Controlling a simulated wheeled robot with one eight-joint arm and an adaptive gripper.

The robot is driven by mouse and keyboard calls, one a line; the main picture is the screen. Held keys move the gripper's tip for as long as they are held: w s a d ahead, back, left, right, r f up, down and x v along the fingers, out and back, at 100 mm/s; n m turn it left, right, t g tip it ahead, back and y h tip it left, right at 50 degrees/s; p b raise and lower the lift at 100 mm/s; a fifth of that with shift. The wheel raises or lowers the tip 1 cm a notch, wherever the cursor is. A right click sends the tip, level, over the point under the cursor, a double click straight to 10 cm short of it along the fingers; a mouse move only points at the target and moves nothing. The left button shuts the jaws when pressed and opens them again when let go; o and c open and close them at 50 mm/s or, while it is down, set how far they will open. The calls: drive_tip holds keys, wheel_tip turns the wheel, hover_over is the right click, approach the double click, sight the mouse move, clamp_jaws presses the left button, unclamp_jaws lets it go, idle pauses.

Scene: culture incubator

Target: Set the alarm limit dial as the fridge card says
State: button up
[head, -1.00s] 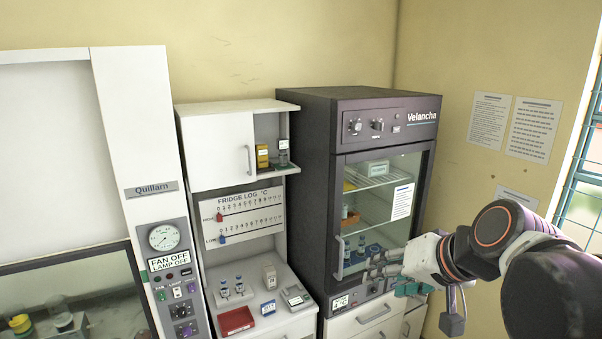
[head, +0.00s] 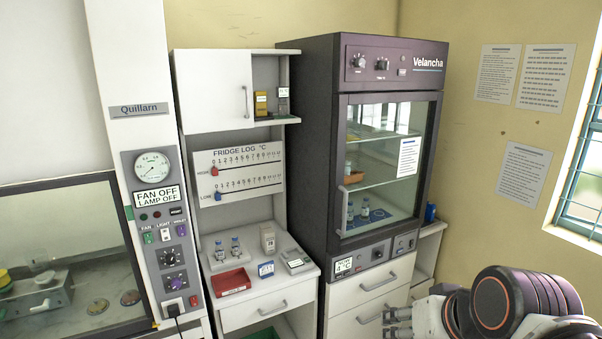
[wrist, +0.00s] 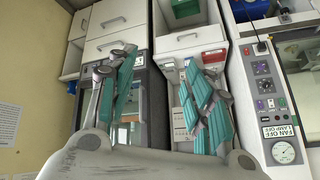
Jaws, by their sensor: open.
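The fridge (head: 320,120) is a dark cabinet marked Velancha with a glass door. A white card (head: 407,157) is stuck on the glass; its print is too small to read. The top panel has two knobs (head: 360,61) (head: 382,64). The strip below the door has a display (head: 344,265) showing 4 °C, a round dial (head: 377,254) and another small control (head: 400,245). Their labels are unreadable, so I cannot tell which is the alarm limit dial. My gripper (head: 392,323) is open and empty, low in front of the drawers, apart from the fridge. Its fingers show in the wrist view (wrist: 158,65).
Left of the fridge, a bench (head: 250,297) holds vials, a red tray (head: 231,282) and small boxes under a FRIDGE LOG board (head: 238,172). The Quillarn cabinet (head: 143,100) stands further left. Papers (head: 497,75) hang on the right wall.

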drive_tip(key=s+d+f+b, duration=0.1)
drive_tip(key=s+f+b, duration=0.1)
drive_tip(key=f+b, duration=0.4)
drive_tip(key=s+d+f+n+h+b, duration=0.1)
drive_tip(key=f+b, duration=0.6)
drive_tip(key=f, duration=0.5)
drive_tip(key=shift+s+f+h, duration=0.25)
drive_tip(key=shift+s+h, duration=0.05)
drive_tip(key=shift+s, duration=0.1)
drive_tip(key=shift+w, duration=0.1)
